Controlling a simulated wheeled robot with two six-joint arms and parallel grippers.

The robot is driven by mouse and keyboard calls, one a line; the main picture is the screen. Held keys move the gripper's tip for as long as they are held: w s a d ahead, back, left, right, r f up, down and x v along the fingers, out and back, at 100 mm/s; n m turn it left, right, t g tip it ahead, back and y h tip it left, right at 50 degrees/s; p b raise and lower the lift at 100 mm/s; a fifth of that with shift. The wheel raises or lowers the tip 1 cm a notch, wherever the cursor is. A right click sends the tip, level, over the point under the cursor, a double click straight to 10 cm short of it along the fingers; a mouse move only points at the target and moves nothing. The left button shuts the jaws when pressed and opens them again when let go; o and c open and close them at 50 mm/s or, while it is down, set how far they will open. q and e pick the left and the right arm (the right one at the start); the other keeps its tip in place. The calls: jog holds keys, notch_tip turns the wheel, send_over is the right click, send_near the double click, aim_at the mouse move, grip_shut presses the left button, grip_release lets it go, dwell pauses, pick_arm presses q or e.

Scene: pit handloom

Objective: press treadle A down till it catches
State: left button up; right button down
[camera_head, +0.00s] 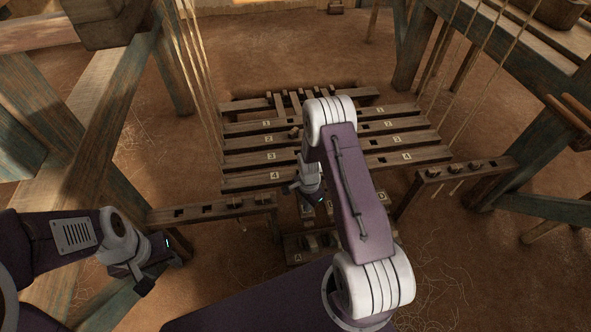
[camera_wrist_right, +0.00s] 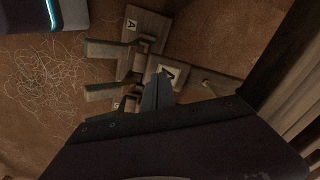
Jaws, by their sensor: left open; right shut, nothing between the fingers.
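In the head view a plate that looks like an A (camera_head: 297,258) is on the low wooden treadle frame (camera_head: 296,244), partly behind my right arm. In the head view this gripper (camera_head: 311,197) points down above the treadle area. My left gripper (camera_head: 146,284) is open and empty, low at the left.
Numbered wooden bars (camera_head: 258,141) lie across the loom beyond my right arm. A notched rail (camera_head: 210,210) stands left of the treadles, a pegged rail (camera_head: 465,170) to the right. Thick posts (camera_head: 410,45) and hanging cords flank both sides. Bare earth floor (camera_head: 480,260) lies at the right front.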

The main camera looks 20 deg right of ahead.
aim_at(306, 215)
dwell(0.4)
notch_tip(306, 215, down, 12)
jog(key=b, duration=0.8)
jog(key=shift+w, duration=0.15)
dwell(0.7)
jog(key=shift+r, duration=0.15)
notch_tip(306, 215, up, 5)
jog(key=p, duration=0.5)
dwell(0.4)
